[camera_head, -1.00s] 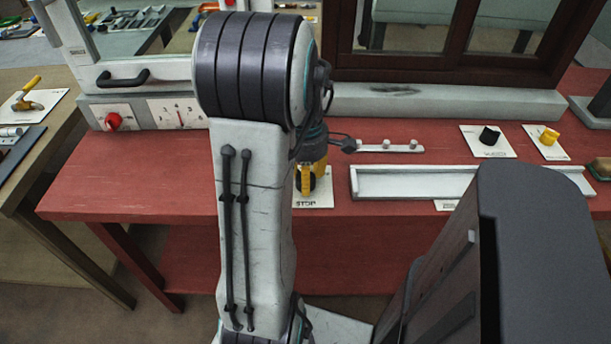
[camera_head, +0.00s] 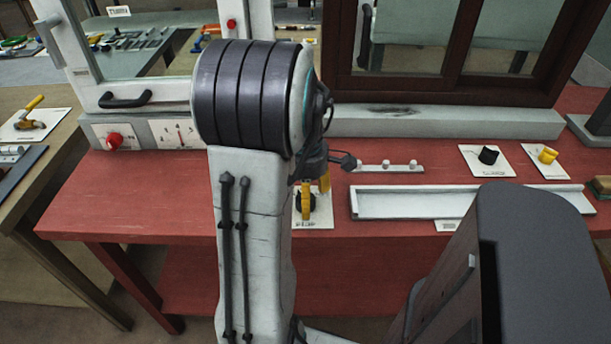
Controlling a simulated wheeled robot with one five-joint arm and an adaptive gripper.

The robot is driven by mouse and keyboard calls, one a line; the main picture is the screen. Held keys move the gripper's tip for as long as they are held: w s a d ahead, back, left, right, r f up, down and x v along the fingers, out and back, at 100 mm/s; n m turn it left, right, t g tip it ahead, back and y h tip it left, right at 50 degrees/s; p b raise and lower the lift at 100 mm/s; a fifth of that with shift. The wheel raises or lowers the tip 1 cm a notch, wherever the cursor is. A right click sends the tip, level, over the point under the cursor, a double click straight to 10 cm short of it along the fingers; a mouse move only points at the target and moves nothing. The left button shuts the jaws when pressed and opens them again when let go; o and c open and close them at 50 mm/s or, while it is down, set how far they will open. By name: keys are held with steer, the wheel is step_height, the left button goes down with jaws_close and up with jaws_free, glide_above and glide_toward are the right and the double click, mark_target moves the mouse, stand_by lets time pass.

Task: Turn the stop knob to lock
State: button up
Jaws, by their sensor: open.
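The stop knob (camera_head: 313,203) is a small dark round shape on a white plate (camera_head: 322,216) near the front edge of the red table. It is partly hidden behind my arm and gripper. My gripper (camera_head: 315,191) hangs from the arm's end over this plate, with yellow finger parts showing at the knob. It is open. One yellow part overlaps the dark knob in the picture. I cannot tell whether it touches the knob. The knob's pointing direction and the lock mark cannot be made out.
A white tray (camera_head: 420,213) lies right of the plate, with a small pegged rail (camera_head: 388,168) behind it. Black (camera_head: 488,155) and yellow (camera_head: 547,155) knobs sit further right. A red button (camera_head: 114,141) is on the left panel. The red tabletop (camera_head: 130,190) left of my arm is clear.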

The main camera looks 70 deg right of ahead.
step_height(320, 180, up, 11)
stand_by(0.5)
stand_by(0.8)
